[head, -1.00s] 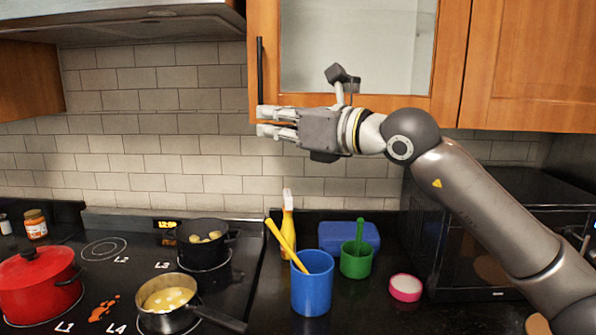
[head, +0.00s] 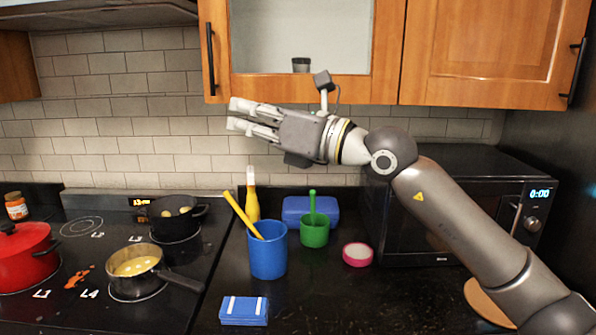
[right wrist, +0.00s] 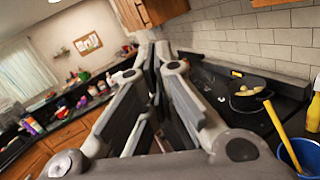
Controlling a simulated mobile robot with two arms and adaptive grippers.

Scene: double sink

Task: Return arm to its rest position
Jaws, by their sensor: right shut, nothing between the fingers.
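My right gripper (head: 236,115) is raised in front of the glass-door cabinet in the head view, pointing left. It is shut and empty. Its fingers (right wrist: 152,62) also show close together in the right wrist view, with nothing between them. My right arm reaches up from the lower right, bent at the elbow in front of the microwave (head: 465,190). My left gripper is in neither view.
A wooden cabinet (head: 480,55) hangs close behind the gripper. Below are a blue cup (head: 268,255), green cup (head: 314,235), pink-rimmed dish (head: 357,255) and blue box (head: 244,311). Left, the stove holds a red pot (head: 25,262), black pot (head: 172,219) and saucepan (head: 135,266).

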